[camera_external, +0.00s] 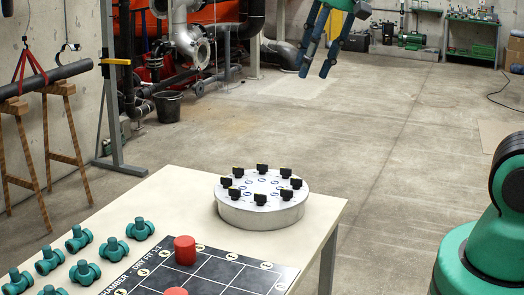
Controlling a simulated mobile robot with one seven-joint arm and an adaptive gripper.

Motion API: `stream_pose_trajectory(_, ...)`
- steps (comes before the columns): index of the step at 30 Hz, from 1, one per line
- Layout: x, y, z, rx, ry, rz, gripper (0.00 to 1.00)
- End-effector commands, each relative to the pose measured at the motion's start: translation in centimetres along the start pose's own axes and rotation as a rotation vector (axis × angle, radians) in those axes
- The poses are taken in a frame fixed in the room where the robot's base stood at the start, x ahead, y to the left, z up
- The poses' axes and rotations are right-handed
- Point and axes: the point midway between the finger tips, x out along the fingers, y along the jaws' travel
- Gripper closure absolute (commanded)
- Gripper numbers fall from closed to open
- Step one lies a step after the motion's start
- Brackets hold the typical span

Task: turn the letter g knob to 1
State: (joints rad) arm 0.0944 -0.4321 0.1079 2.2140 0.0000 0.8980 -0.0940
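A round white-topped drum (262,213) with a grey metal side stands on the table near its right corner. Several black knobs stand in a ring on its top, among them a back knob (262,169), a right knob (296,184) and a front knob (260,199). Small blue and dark marks lie inside the ring. The letters and numbers are too small to read, so I cannot tell which knob is g or where it points. My gripper (316,70) hangs high at the top of the view, well above the drum and apart from it. Its two fingers are spread, with nothing between them.
The pale table (180,185) also bears a black chart mat (212,272) with a red cylinder (185,250) and another red piece. Several teal fittings (79,238) stand at the left. Free tabletop surrounds the drum. My green arm shows at the right.

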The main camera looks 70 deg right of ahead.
Motion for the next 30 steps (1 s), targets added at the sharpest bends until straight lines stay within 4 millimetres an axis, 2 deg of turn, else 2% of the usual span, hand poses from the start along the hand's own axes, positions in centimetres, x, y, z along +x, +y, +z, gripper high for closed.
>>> stream_pose_trajectory(6, 3.3, 2.3, -4.5, 0.000, -0.057, 0.006, 0.65)
stream_pose_trajectory(15, 8.9, 5.8, -9.8, -0.002, -0.130, 0.007, 0.65)
stream_pose_trajectory(23, 15.0, 9.2, -13.3, -0.001, -0.192, 0.003, 0.65)
stream_pose_trajectory(30, 21.4, 12.7, -15.5, -0.001, -0.248, -0.005, 0.65)
